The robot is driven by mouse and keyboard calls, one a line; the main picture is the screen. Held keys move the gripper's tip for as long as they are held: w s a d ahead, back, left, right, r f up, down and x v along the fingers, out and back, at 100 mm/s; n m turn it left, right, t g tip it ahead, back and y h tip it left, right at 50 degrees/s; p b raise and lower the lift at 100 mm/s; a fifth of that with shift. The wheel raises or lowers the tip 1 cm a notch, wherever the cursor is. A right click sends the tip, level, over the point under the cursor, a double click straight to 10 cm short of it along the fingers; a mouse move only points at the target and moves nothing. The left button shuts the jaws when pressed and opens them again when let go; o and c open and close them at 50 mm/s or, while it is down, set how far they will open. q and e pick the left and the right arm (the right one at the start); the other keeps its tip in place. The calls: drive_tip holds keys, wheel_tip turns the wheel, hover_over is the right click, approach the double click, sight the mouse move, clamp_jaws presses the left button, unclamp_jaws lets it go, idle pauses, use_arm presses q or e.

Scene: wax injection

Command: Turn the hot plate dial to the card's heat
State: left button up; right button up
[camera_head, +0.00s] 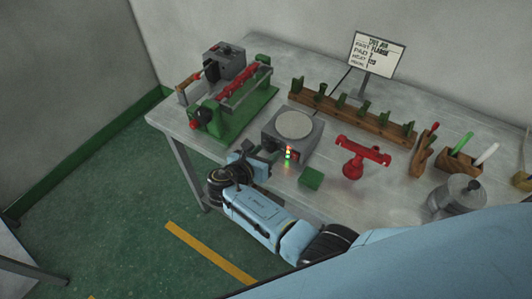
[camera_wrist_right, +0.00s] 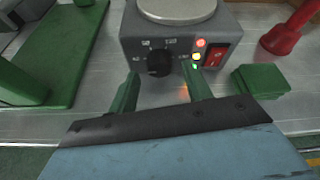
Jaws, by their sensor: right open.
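The hot plate (camera_head: 293,126) is a grey box with a round pale top, standing near the front of the bench. Its black dial (camera_wrist_right: 158,63) shows in the right wrist view, with small printed numbers around it, too small to read surely. A red switch (camera_wrist_right: 214,55) and red, amber and green lights sit right of it. My right gripper (camera_wrist_right: 159,84) is open, its two green fingers either side of the dial from below; contact cannot be told. The card (camera_head: 378,54) stands at the back; its heat line is too small to read surely. My left gripper is out of view.
A green and grey machine (camera_head: 232,105) stands left of the hot plate. A green block (camera_head: 311,178) and a red stand (camera_head: 354,160) are to its right. A wooden rack (camera_head: 345,118) with green clips lies behind. A grey pot (camera_head: 461,190) stands at the right.

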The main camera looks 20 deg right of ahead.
drive_tip(key=shift+w+d+f, duration=0.1)
drive_tip(key=shift+w+d, duration=0.1)
drive_tip(key=shift+d, duration=0.05)
drive_tip(key=shift+c, duration=0.4)
drive_tip(key=c, duration=0.9)
drive_tip(key=shift+s+m, duration=0.1)
drive_tip(key=shift+m, duration=0.2)
drive_tip(key=shift+d+m+t+y+p, duration=0.1)
drive_tip(key=shift+m+t+y+p, duration=0.3)
drive_tip(key=shift+m+t+p, duration=0.2)
drive_tip(key=shift+s+f+m+t+y, duration=0.15)
drive_tip(key=shift+m+t+y, duration=0.25)
drive_tip(key=shift+m+t, duration=0.7)
drive_tip(key=shift+m+g+b, duration=0.3)
drive_tip(key=shift+m, duration=0.1)
